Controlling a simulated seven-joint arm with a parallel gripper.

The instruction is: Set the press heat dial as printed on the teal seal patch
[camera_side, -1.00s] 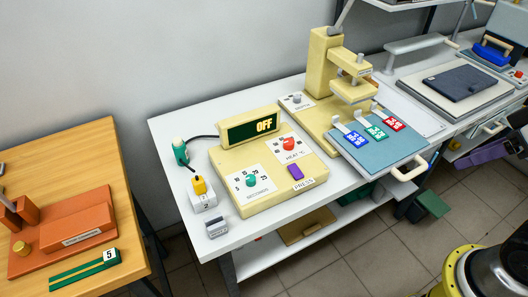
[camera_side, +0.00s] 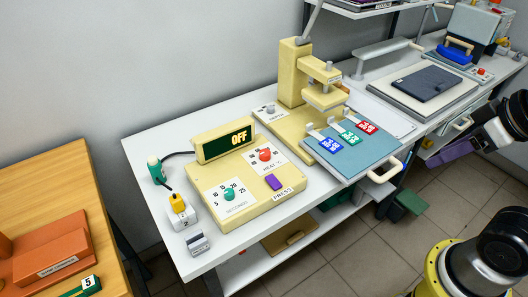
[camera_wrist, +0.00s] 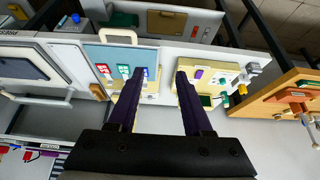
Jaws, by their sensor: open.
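The press heat dial (camera_side: 265,155) is a red knob on the cream control box (camera_side: 287,202). Its pointer setting is too small to read. The teal seal patch (camera_side: 348,138) lies between a blue patch (camera_side: 329,146) and a red patch (camera_side: 366,127) on the press's blue plate (camera_side: 338,170). Its print is too small to read surely. In the wrist view the teal patch (camera_wrist: 124,71) shows by the left finger. My gripper (camera_wrist: 160,72) is open and empty, with dark purple fingers, apart from the press. In the side view it is at the right edge, partly cut off.
A display (camera_side: 224,146) reads OFF. A green seconds dial (camera_side: 229,193) and purple button (camera_side: 274,182) share the control box. The press head (camera_side: 325,97) stands over the plate's far end. A yellow-topped switch (camera_side: 179,204) and green-capped item (camera_side: 155,168) stand left.

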